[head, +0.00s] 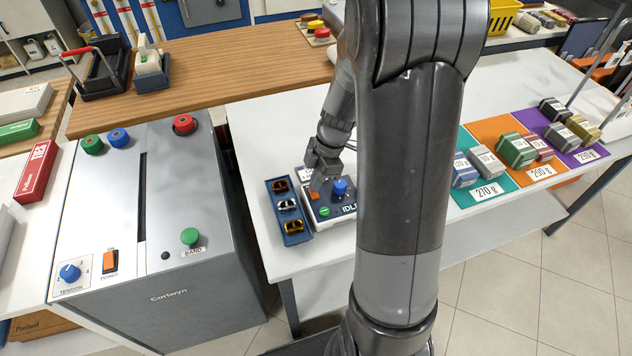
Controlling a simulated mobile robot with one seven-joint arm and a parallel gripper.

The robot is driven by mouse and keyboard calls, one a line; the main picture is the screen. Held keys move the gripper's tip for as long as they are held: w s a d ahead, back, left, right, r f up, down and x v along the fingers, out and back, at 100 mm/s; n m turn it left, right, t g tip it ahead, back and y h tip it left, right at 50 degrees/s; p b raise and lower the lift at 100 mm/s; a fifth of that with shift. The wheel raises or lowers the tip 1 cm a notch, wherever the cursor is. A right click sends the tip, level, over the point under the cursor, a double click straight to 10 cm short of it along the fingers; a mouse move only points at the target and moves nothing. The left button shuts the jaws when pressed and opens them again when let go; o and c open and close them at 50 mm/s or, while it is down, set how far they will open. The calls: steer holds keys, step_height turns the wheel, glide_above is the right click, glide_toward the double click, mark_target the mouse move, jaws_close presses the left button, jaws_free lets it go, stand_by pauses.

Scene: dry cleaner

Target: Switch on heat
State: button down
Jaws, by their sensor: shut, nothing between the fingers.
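No label reading "heat" is legible. My gripper (317,183) is shut and empty, pointing down at the box's left side. Its tips are at or just above the orange switch; I cannot tell whether they touch. The gripper partly hides the switch and a white label behind it. My arm hides the box's right end.
A blue tray (290,238) with small clips sits just left of the box. A grey Cortwyn machine (180,290) with buttons and a power switch stands further left. Coloured mats with weight blocks (516,150) lie to the right. A wooden counter (230,72) runs behind.

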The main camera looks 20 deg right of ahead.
steer(key=a+v, duration=0.1)
steer(key=v, duration=1.2)
steer(key=shift+r, duration=0.5)
steer(key=shift+s, duration=0.6)
steer(key=x, duration=1.2)
steer(key=shift+s+d+f, duration=0.1)
steer(key=shift+d+f, duration=0.2)
steer(key=shift+f, duration=0.75)
